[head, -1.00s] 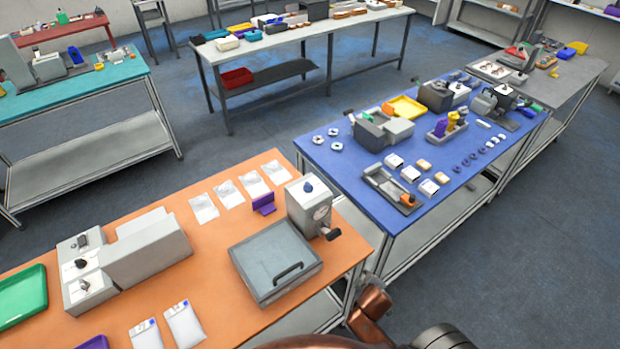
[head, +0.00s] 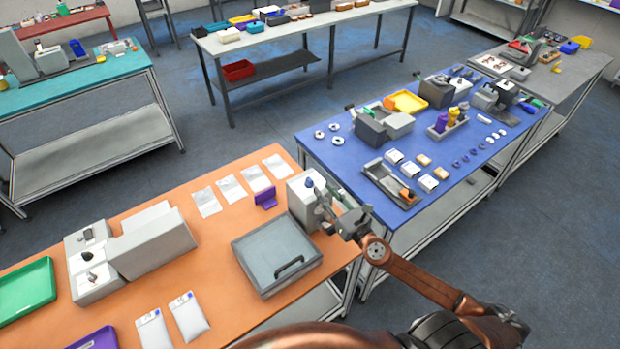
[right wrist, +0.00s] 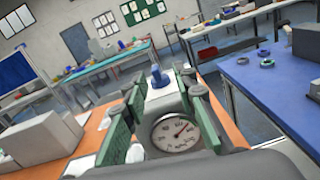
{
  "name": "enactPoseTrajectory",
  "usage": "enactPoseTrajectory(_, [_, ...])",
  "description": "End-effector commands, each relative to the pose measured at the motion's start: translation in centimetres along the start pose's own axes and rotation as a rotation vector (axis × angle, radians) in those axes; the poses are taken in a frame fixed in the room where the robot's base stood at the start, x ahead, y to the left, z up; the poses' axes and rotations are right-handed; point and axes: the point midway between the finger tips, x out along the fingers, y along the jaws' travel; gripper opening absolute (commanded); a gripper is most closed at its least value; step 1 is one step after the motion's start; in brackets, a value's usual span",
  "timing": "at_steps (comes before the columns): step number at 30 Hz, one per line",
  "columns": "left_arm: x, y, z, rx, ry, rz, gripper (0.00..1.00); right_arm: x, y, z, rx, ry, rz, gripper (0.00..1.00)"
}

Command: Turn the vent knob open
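A grey box with a round dial gauge stands at the right end of the orange table (head: 225,285); its body (head: 298,199) is partly covered by my right gripper. A blue knob (head: 309,183) sits on its top and also shows in the right wrist view (right wrist: 160,78). The gauge (right wrist: 175,133) shows between the fingers there. Which knob is the vent knob is not marked. A dark side handle is hidden behind the gripper. My right gripper (right wrist: 164,86) is open, with green-padded fingers on either side of the box's face; contact cannot be told. My left gripper is not in view.
A grey lidded case (head: 277,256) with a dark handle lies in front of the box. A purple holder (head: 266,198) and flat packets (head: 231,187) lie beside it. The blue table (head: 340,165) with several parts stands to the right, across a narrow gap.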

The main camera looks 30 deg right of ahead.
Motion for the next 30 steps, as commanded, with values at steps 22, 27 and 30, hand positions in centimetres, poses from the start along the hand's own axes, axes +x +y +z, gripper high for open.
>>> enactPoseTrajectory(22, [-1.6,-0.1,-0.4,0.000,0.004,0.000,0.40,8.0,1.0,-0.7,-0.101,0.019,0.042,0.26])
enactPoseTrajectory(27, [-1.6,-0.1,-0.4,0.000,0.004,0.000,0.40,8.1,1.0,-0.7,-0.101,0.019,0.042,0.26])
enactPoseTrajectory(30, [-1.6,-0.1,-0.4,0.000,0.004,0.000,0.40,8.1,1.0,-0.7,-0.101,0.018,0.042,0.25])
